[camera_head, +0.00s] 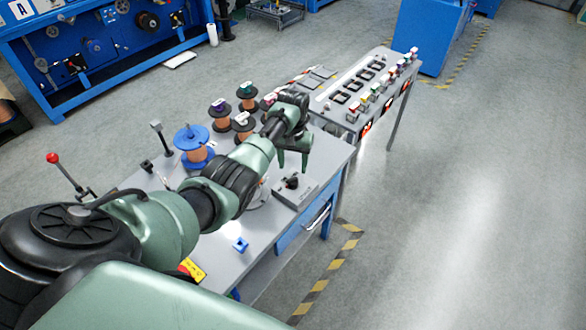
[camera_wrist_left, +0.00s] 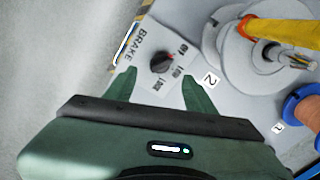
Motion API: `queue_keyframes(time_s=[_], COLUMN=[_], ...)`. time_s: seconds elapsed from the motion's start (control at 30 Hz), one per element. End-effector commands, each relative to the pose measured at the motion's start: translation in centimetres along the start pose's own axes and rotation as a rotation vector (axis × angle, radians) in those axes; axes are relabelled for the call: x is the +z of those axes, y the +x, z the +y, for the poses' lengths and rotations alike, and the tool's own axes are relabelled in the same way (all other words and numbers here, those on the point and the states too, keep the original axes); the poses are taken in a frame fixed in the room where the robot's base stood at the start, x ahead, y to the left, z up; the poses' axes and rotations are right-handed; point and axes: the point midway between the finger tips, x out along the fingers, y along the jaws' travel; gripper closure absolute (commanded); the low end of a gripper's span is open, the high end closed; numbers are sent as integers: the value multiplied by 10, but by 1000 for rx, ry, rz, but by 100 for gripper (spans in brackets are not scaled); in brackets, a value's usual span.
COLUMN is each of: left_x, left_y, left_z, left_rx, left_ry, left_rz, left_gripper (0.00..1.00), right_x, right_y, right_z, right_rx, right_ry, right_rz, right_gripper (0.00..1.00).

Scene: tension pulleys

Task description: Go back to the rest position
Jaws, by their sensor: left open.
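My left gripper (camera_head: 292,165) is over the right side of the workbench, its fingers pointing down and apart, with nothing between them. Just below it is a grey brake box (camera_head: 306,194) with a black knob (camera_head: 292,183). In the left wrist view my left gripper (camera_wrist_left: 160,86) is open, and the black knob (camera_wrist_left: 162,62) shows just past its fingertips, beside the printed word BRAKE. The fingers appear apart from the knob. My right gripper is in neither view.
A blue-topped spool (camera_head: 193,145) and several black-flanged copper spools stand behind my left arm on the workbench (camera_head: 265,228). A side table (camera_head: 345,75) with coloured parts adjoins. Open floor (camera_head: 470,200) lies to the right.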

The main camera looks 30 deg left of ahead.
Motion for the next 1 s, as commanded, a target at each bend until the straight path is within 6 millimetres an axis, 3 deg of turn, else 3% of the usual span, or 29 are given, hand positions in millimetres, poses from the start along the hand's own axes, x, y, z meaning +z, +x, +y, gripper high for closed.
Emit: queue_keyframes(time_s=[0.53,0.67,0.77,0.87,1.0], left_x=[0,7,27,60,120], left_y=[-2,6,22,42,59], left_z=[0,2,6,14,28], left_rx=[0,-10,-30,-53,-66], left_ry=[0,20,70,147,259], left_rz=[0,7,26,58,110], left_gripper=[45,45,45,45,45], right_x=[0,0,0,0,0], right_y=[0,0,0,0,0], right_z=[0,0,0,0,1], right_rx=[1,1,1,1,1], right_ry=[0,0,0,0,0], right_rz=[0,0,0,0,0], right_gripper=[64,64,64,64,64])
